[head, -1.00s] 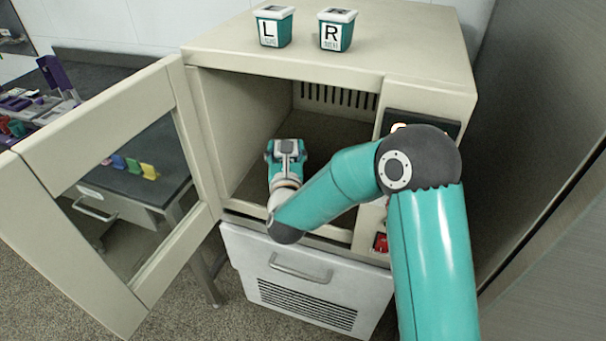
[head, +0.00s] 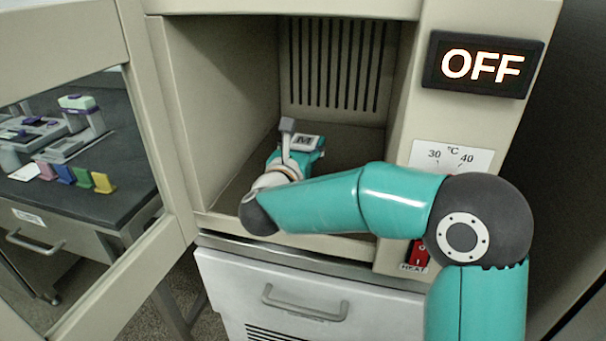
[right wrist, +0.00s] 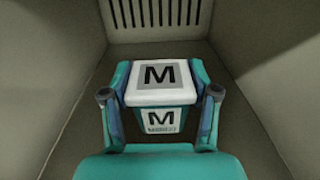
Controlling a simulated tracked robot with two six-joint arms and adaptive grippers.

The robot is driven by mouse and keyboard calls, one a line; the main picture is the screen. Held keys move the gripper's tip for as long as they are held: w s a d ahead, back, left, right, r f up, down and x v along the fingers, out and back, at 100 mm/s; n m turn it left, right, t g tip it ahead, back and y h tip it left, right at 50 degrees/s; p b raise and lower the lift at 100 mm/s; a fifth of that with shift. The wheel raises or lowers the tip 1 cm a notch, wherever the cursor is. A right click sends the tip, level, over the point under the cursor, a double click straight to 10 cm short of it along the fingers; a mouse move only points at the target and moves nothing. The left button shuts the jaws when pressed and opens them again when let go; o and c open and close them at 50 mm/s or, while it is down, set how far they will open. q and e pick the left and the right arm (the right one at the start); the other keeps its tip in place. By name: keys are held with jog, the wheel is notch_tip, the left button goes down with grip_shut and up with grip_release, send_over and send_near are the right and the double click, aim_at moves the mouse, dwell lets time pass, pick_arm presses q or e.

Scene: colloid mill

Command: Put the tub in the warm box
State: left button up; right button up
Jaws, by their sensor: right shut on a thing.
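The warm box (head: 400,215) is a beige cabinet with its door (head: 150,120) swung open to the left. The tub (right wrist: 160,82) has a white lid and a teal body, both marked M. In the right wrist view it sits between the two fingers of my right gripper (right wrist: 160,105), which is shut on it inside the box. In the head view the tub's lid (head: 307,142) shows past my wrist, over the box floor; whether its base touches the floor is hidden. My left gripper is not in view.
The box's side walls stand on both sides of my arm, with a slotted back wall (head: 335,60) behind. A display (head: 483,65) reads OFF, above a temperature dial and a red HEAT switch (head: 419,252). A bench (head: 60,190) with coloured cards stands left.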

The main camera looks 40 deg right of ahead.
jog(key=shift+a+f+b, duration=0.15)
jog(key=shift+f+b, duration=0.35)
jog(key=shift+f, duration=2.7)
jog(key=shift+f, duration=0.1)
jog(key=o, duration=1.3)
jog(key=shift+r, duration=0.2)
jog(key=shift+s+a+f, duration=0.15)
jog(key=shift+a, duration=0.2)
jog(key=v, duration=1.1)
jog(key=shift+s+b, duration=0.2)
jog(key=shift+b, duration=0.1)
